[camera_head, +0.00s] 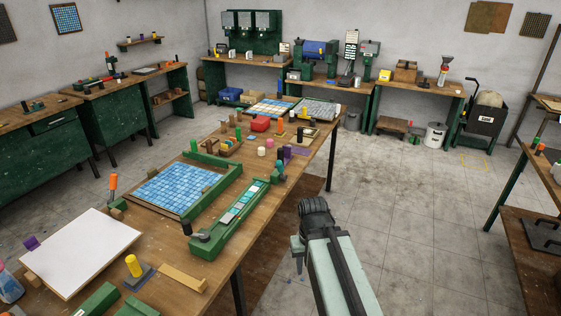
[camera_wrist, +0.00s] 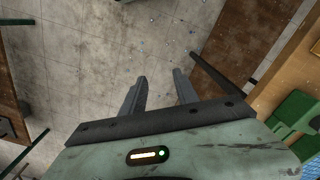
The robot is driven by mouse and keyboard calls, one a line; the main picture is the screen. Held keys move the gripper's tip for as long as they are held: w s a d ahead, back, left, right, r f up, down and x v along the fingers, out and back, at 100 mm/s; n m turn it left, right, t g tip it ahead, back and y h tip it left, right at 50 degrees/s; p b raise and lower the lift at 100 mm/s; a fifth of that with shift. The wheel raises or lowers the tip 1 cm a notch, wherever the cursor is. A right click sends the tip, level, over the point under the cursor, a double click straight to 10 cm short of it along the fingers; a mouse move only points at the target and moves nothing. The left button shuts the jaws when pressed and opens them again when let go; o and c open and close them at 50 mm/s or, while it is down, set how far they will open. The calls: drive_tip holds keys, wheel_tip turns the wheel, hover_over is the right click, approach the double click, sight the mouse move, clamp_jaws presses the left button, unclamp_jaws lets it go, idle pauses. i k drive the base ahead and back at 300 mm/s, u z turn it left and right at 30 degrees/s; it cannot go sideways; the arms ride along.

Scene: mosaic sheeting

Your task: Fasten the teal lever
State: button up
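A small teal upright piece (camera_head: 279,168), which looks like the teal lever, stands at the far right end of a long green fixture (camera_head: 225,228) on the workbench in the head view. It is too small to tell whether it is fastened. My gripper (camera_head: 298,272) is off the bench's right edge, over the floor and nearer than the teal piece. In the wrist view my gripper (camera_wrist: 160,78) has its two fingers apart with nothing between them, only floor behind. The teal lever cannot be made out in the wrist view.
The workbench (camera_head: 170,262) also holds a blue mosaic sheet (camera_head: 176,188) in a green frame, a white board (camera_head: 82,252), an orange-handled lever (camera_head: 113,184) and a yellow-handled tool (camera_head: 134,266). Purple pieces (camera_head: 288,153) stand close to the teal one. Bare floor (camera_head: 400,225) lies right of the bench.

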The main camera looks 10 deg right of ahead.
sight(279, 165)
drive_tip(key=u, duration=0.05)
drive_tip(key=i, duration=0.5)
drive_tip(key=u, duration=2.3)
drive_tip(key=k, duration=1.6)
drive_tip(key=z, duration=0.4)
drive_tip(key=i, duration=1)
drive_tip(key=u, duration=0.1)
